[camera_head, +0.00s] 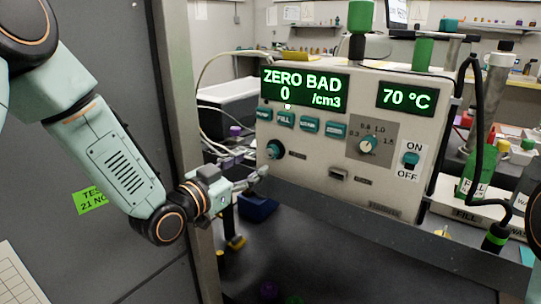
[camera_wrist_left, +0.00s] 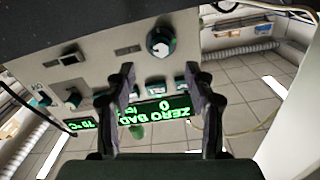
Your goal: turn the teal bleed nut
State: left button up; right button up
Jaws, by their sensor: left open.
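The teal bleed nut (camera_head: 275,149) sits low on the left of the front panel of the beige instrument (camera_head: 300,178). In the left wrist view a round knob (camera_wrist_left: 160,42) with a pale face and teal edge, apparently this nut, lies above the fingertips, midway between them. My left gripper (camera_head: 258,178) is in front of the panel's lower left, just below the nut. In the left wrist view its two fingers (camera_wrist_left: 160,72) are spread, with nothing between them. The gripper appears apart from the nut.
The lit display (camera_head: 303,90) reads ZERO BAD 0 /cm3. Teal buttons (camera_head: 310,125), a selector knob (camera_head: 368,145) and an ON/OFF switch (camera_head: 411,159) share the panel. A metal post (camera_head: 182,80) stands left of the instrument. A black hose (camera_head: 480,110) hangs at the right.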

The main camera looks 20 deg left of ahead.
aim_at(268, 153)
pick_arm(q)
jog(key=b+x, duration=0.1)
jog(key=x, duration=0.5)
jog(key=shift+w+f+b, duration=0.1)
jog(key=shift+w+b, duration=0.1)
jog(key=shift+b, duration=0.2)
jog(key=shift+w+d, duration=0.15)
jog(key=shift+w, duration=0.35)
jog(key=shift+w, duration=0.1)
jog(key=shift+c, duration=0.2)
grip_shut()
